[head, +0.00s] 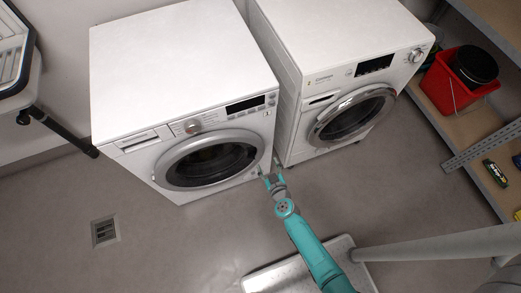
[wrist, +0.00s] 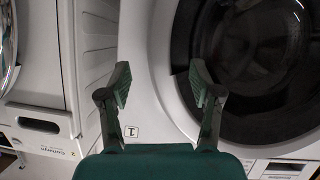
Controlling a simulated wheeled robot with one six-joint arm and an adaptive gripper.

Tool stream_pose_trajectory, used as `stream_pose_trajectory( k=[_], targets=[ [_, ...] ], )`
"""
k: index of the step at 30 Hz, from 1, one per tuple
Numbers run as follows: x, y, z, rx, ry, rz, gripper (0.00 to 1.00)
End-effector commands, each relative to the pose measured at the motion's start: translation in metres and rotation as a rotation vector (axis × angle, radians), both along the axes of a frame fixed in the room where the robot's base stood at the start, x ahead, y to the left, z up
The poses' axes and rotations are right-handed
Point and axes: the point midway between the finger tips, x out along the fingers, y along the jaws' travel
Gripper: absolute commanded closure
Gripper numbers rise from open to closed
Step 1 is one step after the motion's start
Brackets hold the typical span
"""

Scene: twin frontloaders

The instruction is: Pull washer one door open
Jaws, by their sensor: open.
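Washer one (head: 181,75) is the left white machine, with a small "1" label (wrist: 131,132) on its front in the wrist view. Its round door, with a grey rim (head: 168,178) and dark glass (head: 210,163), looks shut. In the wrist view, the door's dark glass (wrist: 265,70) fills the right side. My gripper (head: 271,177) is open and empty, near the lower right corner of washer one's front. In the wrist view, the left edge of the door rim lies between the spread fingers of my gripper (wrist: 160,82). I cannot tell whether they touch it.
A second white washer (head: 340,35) stands close on the right, its round door (head: 350,116) shut. A shelf (head: 450,120) with a red bucket (head: 446,90) is farther right. A floor drain (head: 105,231) lies at the lower left. The floor before washer one is clear.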

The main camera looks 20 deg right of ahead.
Motion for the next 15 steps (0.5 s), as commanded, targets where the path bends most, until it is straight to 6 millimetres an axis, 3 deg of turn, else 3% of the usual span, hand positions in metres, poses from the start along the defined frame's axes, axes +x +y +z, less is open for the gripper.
stream_pose_trajectory(
  k=[15],
  targets=[
    [0.058,-0.005,-0.022,-0.002,-0.001,0.000,0.36]
  ],
)
